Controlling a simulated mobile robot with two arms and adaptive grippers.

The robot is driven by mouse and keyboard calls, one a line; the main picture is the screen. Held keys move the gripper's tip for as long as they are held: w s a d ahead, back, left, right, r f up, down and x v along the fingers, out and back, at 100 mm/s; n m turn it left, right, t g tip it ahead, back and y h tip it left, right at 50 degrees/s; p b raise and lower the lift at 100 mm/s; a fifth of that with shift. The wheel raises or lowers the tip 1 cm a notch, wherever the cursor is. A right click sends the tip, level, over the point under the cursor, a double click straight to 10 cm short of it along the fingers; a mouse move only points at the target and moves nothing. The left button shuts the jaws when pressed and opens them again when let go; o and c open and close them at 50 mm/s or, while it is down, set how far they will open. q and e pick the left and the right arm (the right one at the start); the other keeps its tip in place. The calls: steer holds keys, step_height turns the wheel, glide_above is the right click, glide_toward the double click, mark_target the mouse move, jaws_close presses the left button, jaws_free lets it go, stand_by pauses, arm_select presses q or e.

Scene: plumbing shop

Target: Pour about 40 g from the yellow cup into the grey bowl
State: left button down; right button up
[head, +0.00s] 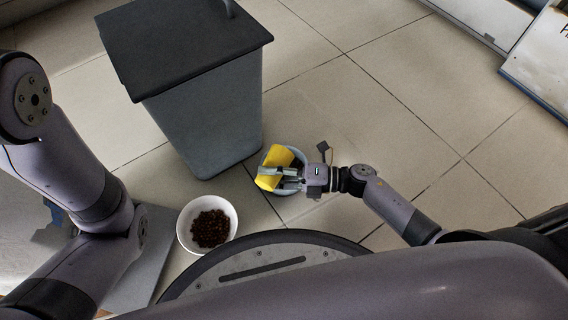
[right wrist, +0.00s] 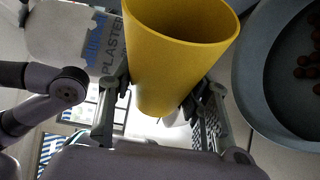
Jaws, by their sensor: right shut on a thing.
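My right gripper (head: 280,178) is shut on the yellow cup (head: 271,166), with its fingers on either side of the cup wall. The cup is tilted in the head view and hangs over the grey bowl (head: 298,157), covering much of it. In the right wrist view the cup (right wrist: 172,75) has its wide rim toward the top, and its contents do not show. The grey bowl (right wrist: 246,75) is beside it at the right edge, with several dark brown balls (right wrist: 308,62) inside. My left gripper is not in view.
A white bowl (head: 182,232) holding many brown balls stands on the tiled floor, left of the grey bowl. A tall grey bin (head: 205,115) with a dark lid stands close behind them. Tiles (head: 400,110) on the right are clear. A plaster bag (right wrist: 65,35) shows in the wrist view.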

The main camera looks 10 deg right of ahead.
mark_target(277, 154)
steer(key=shift+w+d+r+m+t+y+p, duration=0.2)
steer(key=shift+w+r+m+y+p, duration=0.15)
steer(key=shift+r+m, duration=0.4)
steer(key=shift+w+d+r+m+t+y+p, duration=0.15)
steer(key=shift+r+m+y, duration=0.3)
steer(key=shift+m, duration=0.6)
stand_by(3.6)
